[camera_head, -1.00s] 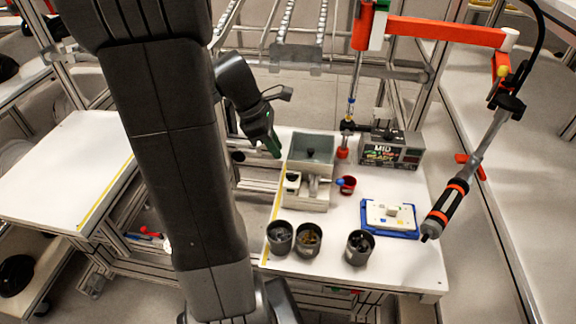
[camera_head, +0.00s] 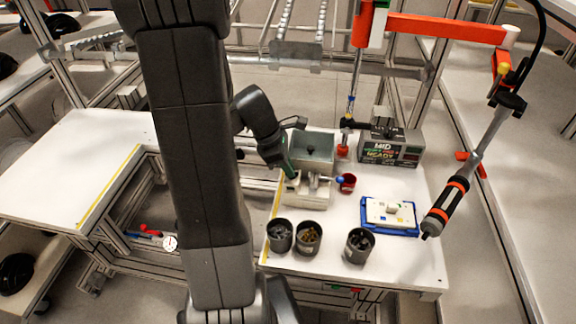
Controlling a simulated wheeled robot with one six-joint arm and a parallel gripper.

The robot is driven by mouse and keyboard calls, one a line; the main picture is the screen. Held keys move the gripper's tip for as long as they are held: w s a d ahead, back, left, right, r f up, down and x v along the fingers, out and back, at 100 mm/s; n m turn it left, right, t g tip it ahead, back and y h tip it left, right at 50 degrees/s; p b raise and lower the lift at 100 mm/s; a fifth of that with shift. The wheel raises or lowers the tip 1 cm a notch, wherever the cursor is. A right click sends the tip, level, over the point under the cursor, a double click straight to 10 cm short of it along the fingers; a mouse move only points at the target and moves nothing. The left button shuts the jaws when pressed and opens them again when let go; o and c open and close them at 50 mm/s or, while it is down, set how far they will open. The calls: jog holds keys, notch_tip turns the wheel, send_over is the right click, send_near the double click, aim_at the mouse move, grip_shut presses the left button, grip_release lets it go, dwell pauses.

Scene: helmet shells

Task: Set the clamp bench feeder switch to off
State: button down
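The clamp bench feeder (camera_head: 318,199) stands on the white bench, a pale box with a grey open hopper (camera_head: 312,150) at its back and a small blue-tipped part (camera_head: 340,180) at its right front. A small white block, which may carry the switch, sits at the feeder's left front; my gripper now covers most of it. My gripper (camera_head: 290,173) points down at this block, close above or touching it; I cannot tell which. Its fingers are too small and dark to show whether they are open or shut. The switch's position cannot be read.
Three dark cups (camera_head: 308,238) of small parts stand along the bench's front. A red cup (camera_head: 347,183) is right of the feeder. A blue tray (camera_head: 390,216), a display box (camera_head: 391,148) and a hanging screwdriver (camera_head: 446,207) are farther right. The bench's front right is clear.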

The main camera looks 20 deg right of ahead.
jog(key=shift+w+m+g+p, duration=0.1)
jog(key=shift+m+g+p, duration=0.2)
jog(key=shift+m, duration=0.7)
jog(key=c, duration=1.8)
grip_release()
jog(key=v, duration=1.3)
jog(key=shift+w+r, duration=0.1)
jog(key=shift+r, duration=0.35)
jog(key=shift+f, duration=0.1)
